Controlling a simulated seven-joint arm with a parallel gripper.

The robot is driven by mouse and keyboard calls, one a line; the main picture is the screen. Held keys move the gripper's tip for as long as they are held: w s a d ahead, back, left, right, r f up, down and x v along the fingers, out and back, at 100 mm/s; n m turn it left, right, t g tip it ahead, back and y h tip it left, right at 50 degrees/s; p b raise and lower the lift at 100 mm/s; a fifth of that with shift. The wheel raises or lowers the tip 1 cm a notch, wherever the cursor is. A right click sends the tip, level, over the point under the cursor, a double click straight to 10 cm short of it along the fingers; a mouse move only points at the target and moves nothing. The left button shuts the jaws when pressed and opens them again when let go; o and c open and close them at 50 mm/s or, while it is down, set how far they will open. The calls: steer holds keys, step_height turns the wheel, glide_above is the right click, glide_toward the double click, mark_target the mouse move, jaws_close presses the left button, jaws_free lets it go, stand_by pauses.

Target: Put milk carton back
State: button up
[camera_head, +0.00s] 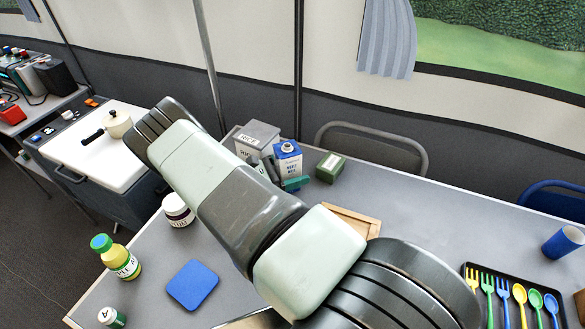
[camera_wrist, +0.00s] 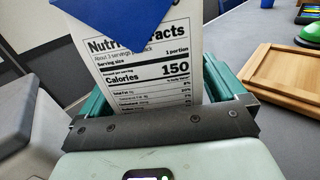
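The milk carton (camera_head: 288,168) is white with a blue top. It stands upright or nearly so at the back of the grey table in the head view. In the wrist view the milk carton (camera_wrist: 155,65) shows its nutrition label and a blue flap. My gripper (camera_wrist: 160,88) has one green finger along each side of the carton, with no clear gap, and appears shut on it. In the head view my gripper (camera_head: 284,183) is low at the carton, largely behind my arm. The carton's base is hidden, so I cannot tell whether it touches the table.
A grey rice box (camera_head: 258,134) stands close left of the carton, and a green box (camera_head: 330,167) stands close right. A wooden board (camera_wrist: 283,88) lies right of the gripper. A jar (camera_head: 178,210), a yellow bottle (camera_head: 120,259) and a blue mat (camera_head: 192,285) are at the left.

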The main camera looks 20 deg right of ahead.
mark_target(276, 154)
steer(key=shift+r, duration=0.2)
steer(key=a, duration=0.2)
steer(key=shift+a, duration=0.3)
steer(key=r, duration=0.5)
steer(key=shift+a+r, duration=0.25)
steer(key=shift+r, duration=0.75)
steer(key=s+a+r+m+y, duration=0.2)
steer(key=s+r+m+y, duration=0.6)
steer(key=r, duration=0.6)
steer(key=s+a+r+m+y, duration=0.2)
steer(key=s+r+m+y, duration=0.45)
steer(key=s+r, duration=0.55)
steer(key=s+a+r+m+t+y, duration=0.3)
steer(key=s+a+r+t, duration=0.1)
steer(key=s+r+t, duration=0.1)
steer(key=shift+s+a+r+t, duration=0.15)
steer(key=shift+s+r+t, duration=0.15)
steer(key=shift+s+r, duration=0.65)
